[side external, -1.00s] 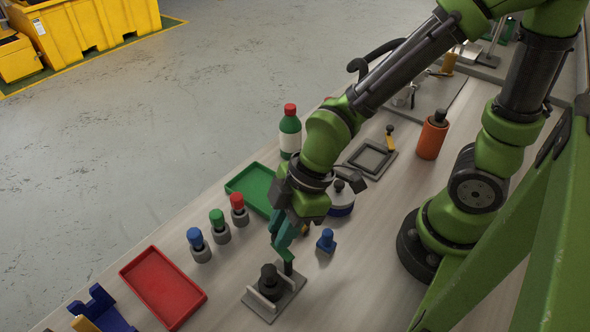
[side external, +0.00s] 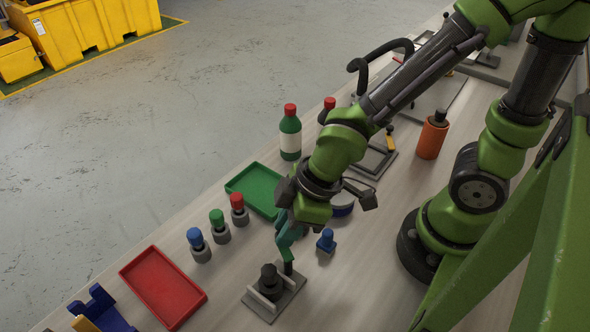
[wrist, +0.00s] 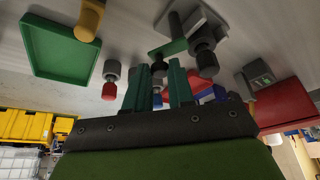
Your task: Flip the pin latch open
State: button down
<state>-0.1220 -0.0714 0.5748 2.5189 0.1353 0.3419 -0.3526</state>
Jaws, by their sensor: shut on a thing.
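The pin latch (side external: 291,281) is a grey base plate near the front of the bench, with upright plates and a black round knob on it. My gripper (side external: 286,258) has teal fingers reaching down to the plate's back edge, shut on a dark upright piece of the latch beside the knob. In the wrist view my gripper (wrist: 161,72) has its two fingers either side of a small dark part. The latch's grey bar and black knob (wrist: 207,63) show just beyond the fingertips. The exact contact is partly hidden by the fingers.
A small blue knob (side external: 326,241) stands close right of my gripper. Red, green and blue capped posts (side external: 220,228) stand to the left, with a red tray (side external: 163,287) in front and a green tray (side external: 258,183) behind. A green bottle (side external: 290,133) stands farther back.

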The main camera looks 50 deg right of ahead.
jog(key=c, duration=1)
grip_release()
jog(key=shift+o, duration=0.2)
jog(key=v, duration=1.7)
jog(key=shift+w, duration=0.15)
